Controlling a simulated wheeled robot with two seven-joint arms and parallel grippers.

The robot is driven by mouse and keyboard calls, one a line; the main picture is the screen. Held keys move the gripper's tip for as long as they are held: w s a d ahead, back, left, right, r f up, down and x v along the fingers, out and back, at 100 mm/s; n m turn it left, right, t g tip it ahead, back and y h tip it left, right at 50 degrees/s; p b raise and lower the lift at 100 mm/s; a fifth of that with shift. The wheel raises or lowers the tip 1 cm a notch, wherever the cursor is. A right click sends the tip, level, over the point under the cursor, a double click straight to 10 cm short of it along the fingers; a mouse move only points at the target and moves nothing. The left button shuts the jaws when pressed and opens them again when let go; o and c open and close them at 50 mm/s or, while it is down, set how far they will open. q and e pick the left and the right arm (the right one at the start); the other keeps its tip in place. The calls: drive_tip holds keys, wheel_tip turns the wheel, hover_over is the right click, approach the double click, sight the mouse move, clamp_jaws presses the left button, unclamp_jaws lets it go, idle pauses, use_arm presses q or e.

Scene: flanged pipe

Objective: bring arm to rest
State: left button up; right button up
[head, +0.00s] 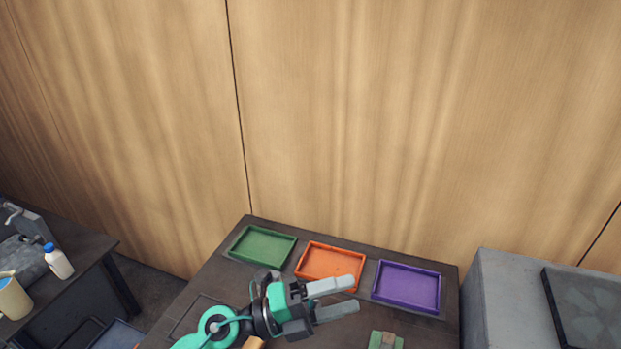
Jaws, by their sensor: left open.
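My left gripper (335,298) is in the head view, low in the middle, with its arm coming in from the bottom left. Its two pale grey fingers point right and stand apart, with nothing between them. It is over the dark table (212,283), in front of the orange tray (331,262), and one finger overlaps that tray's front edge in the picture. My right gripper is not in view.
A green tray (262,246) and a purple tray (407,287) flank the orange one; all look empty. A green object (386,341) is cut off at the bottom edge. A grey block (497,300) stands right. A side table at left holds a white bottle (58,262). A wooden wall (350,120) stands behind.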

use_arm(q)
drive_tip(key=w+a+n+t+y, duration=0.4)
drive_tip(key=a+n+t+y, duration=0.3)
drive_tip(key=n, duration=0.4)
drive_tip(key=w+a+n+t+y, duration=0.3)
drive_tip(key=a+n+t+y, duration=0.3)
drive_tip(key=n+t, duration=0.45)
drive_tip(key=s+a+f+n+g+y, duration=0.4)
drive_tip(key=a+f+n+g+y, duration=0.4)
drive_tip(key=a+f, duration=0.45)
drive_tip(key=s+a+f+n+g+h, duration=0.1)
drive_tip(key=s+f+n+g, duration=0.1)
drive_tip(key=s+f+g, duration=0.6)
drive_tip(key=s+a+f+n+g, duration=0.15)
drive_tip(key=s+f, duration=0.25)
drive_tip(key=s, duration=0.7)
wheel_tip(320, 180, down, 32)
drive_tip(key=g, duration=0.1)
drive_tip(key=s+a+f+g, duration=0.1)
drive_tip(key=s+a+f, duration=0.2)
drive_tip(key=s+f, duration=1.6)
drive_tip(key=shift+s+m+g, duration=0.2)
drive_tip(key=shift+m+g, duration=0.1)
drive_tip(key=shift+m, duration=0.1)
